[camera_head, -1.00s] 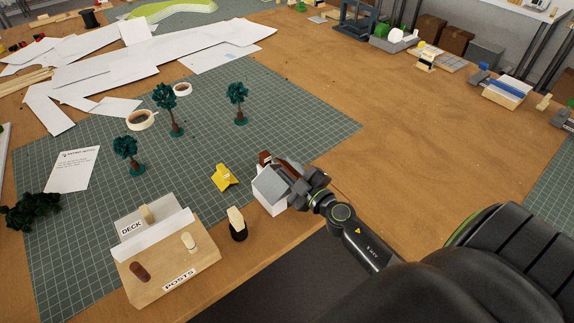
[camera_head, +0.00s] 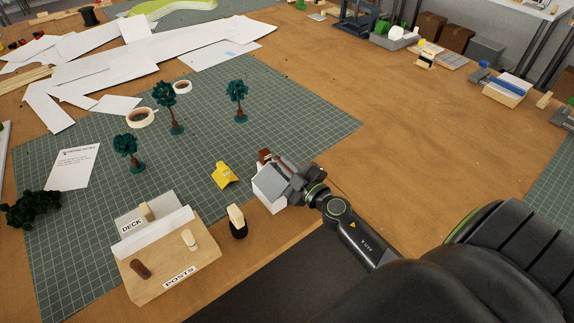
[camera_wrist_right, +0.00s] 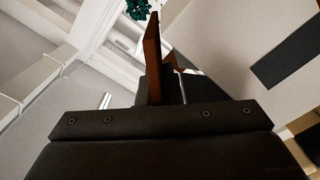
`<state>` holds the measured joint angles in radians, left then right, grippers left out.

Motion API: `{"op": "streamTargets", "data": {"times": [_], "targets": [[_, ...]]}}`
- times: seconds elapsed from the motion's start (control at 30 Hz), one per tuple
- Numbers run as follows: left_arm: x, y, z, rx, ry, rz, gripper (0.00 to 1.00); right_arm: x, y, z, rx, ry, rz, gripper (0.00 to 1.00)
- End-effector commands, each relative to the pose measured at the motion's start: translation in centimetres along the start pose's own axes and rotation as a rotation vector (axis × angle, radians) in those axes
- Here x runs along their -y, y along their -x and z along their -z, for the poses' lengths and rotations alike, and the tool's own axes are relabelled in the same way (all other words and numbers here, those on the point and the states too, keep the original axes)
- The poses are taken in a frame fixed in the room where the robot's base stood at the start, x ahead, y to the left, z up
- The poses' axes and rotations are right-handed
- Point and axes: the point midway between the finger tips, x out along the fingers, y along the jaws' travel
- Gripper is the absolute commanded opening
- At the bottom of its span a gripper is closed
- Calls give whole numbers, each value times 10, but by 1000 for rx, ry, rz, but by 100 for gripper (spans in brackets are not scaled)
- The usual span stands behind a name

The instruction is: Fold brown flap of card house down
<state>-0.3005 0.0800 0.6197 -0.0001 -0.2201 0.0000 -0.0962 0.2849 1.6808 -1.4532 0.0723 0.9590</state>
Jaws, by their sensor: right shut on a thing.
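The card house (camera_head: 268,201) is small, with white walls and a pale grey roof panel (camera_head: 270,183). It stands near the table's front edge. Its brown flap (camera_head: 264,155) shows as a short strip standing up at the back of the roof. My right gripper (camera_head: 280,167) is at the house's upper right side, shut on the brown flap, and hides much of it. In the right wrist view the flap (camera_wrist_right: 152,58) appears almost edge-on, rising from between the dark fingers. My left gripper is not in view.
A yellow folded piece (camera_head: 222,176) stands left of the house. A dark-based wooden peg (camera_head: 237,222) and the wooden posts block (camera_head: 160,277) are nearer the front. Several model trees (camera_head: 237,100) stand on the green mat (camera_head: 300,110).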

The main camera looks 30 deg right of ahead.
Motion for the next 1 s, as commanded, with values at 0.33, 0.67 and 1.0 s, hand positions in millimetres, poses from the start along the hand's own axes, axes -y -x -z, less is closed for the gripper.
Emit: {"op": "streamTargets", "data": {"times": [0.33,0.67,1.0], "targets": [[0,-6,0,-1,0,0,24,13,0,-2,1,202,1,0],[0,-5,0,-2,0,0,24,14,0,-1,1,226,1,18],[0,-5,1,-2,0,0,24,13,1,-1,0,226,0,27]]}}
